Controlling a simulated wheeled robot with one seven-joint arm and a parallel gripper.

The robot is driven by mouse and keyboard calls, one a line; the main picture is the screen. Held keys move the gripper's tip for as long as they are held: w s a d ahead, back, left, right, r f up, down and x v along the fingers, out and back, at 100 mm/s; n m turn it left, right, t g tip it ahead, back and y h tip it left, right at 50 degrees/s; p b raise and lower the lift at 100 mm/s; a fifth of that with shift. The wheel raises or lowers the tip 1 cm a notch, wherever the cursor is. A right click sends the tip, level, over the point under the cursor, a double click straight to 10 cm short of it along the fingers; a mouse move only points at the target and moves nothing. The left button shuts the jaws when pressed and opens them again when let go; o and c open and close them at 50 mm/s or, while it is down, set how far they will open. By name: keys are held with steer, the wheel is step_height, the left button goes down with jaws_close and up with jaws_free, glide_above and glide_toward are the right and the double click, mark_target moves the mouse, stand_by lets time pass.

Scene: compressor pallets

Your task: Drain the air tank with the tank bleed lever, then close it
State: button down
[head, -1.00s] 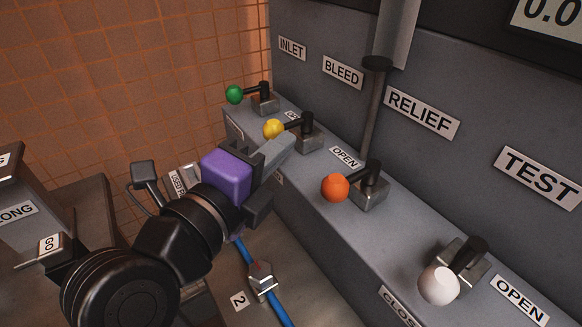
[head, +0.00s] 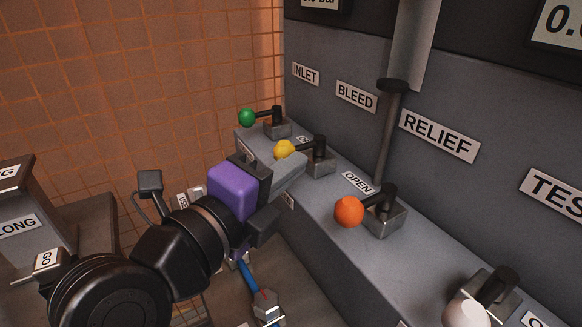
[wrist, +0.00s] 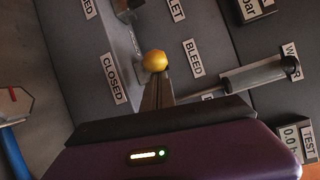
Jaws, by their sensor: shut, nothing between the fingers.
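The bleed lever has a yellow knob (head: 284,149) on a dark arm and stands on the grey ledge below the BLEED label (head: 357,96). Its arm points left, away from the panel. My gripper (head: 299,163) is shut and empty, its fingertips right by the yellow knob. In the wrist view the yellow knob (wrist: 155,61) sits just beyond the shut fingertips (wrist: 158,78); I cannot tell whether they touch. A CLOSED label (wrist: 112,78) lies beside the knob in that view.
A green-knobbed lever (head: 247,118) stands farther back, an orange-knobbed lever (head: 349,211) and a white-knobbed lever (head: 466,314) nearer. A dark vertical post (head: 388,135) rises by the panel. A blue hose (head: 248,274) runs below my gripper.

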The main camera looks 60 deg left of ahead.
steer(key=v, duration=0.8)
